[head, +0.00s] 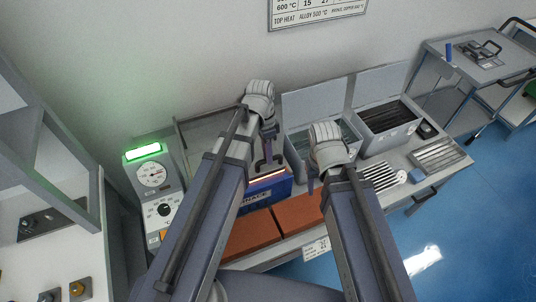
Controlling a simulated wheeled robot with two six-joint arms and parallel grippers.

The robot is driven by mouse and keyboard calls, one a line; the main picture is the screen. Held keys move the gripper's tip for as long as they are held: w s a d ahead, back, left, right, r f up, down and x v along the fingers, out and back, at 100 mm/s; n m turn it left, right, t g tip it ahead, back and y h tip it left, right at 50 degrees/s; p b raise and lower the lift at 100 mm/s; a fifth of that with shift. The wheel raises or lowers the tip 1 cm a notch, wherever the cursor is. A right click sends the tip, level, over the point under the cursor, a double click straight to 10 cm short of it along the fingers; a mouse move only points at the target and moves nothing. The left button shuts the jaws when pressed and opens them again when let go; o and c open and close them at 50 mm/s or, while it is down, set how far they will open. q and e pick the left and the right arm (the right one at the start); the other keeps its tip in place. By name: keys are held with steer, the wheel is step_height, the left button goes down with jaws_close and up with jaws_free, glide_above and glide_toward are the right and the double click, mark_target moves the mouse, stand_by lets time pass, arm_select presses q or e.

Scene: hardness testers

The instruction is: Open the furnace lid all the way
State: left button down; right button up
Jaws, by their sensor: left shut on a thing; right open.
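The blue furnace (268,190) sits on the bench in the middle of the head view, with a partly hidden label on its front. A thin orange-lit strip shows along its top edge. My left gripper (268,157) is above the furnace top, shut on what looks like the lid handle. My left arm hides much of the furnace's left side and the lid, so I cannot tell the lid's angle. My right gripper (311,184) is open and empty, just right of the furnace.
A control unit (152,176) with a lit green display and dials stands left of the furnace. Orange-brown slabs (298,213) lie in front. Two open-lidded grey boxes (388,120) stand at right, near a slotted tray (437,155). A wall sign hangs above.

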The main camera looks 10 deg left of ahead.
arm_select(q)
steer(key=w+a, duration=0.9)
steer(key=w, duration=0.4)
steer(key=shift+w, duration=0.15)
steer(key=c, duration=0.8)
jaws_free()
steer(key=shift+o, duration=0.2)
steer(key=shift+r, duration=0.1)
step_height(320, 180, up, 8)
steer(key=w+p, duration=0.1)
steer(key=p, duration=0.6)
steer(key=shift+a+f+p, duration=0.25)
steer(key=shift+a+p, duration=0.1)
steer(key=shift+a, duration=0.05)
steer(key=shift+w, duration=0.1)
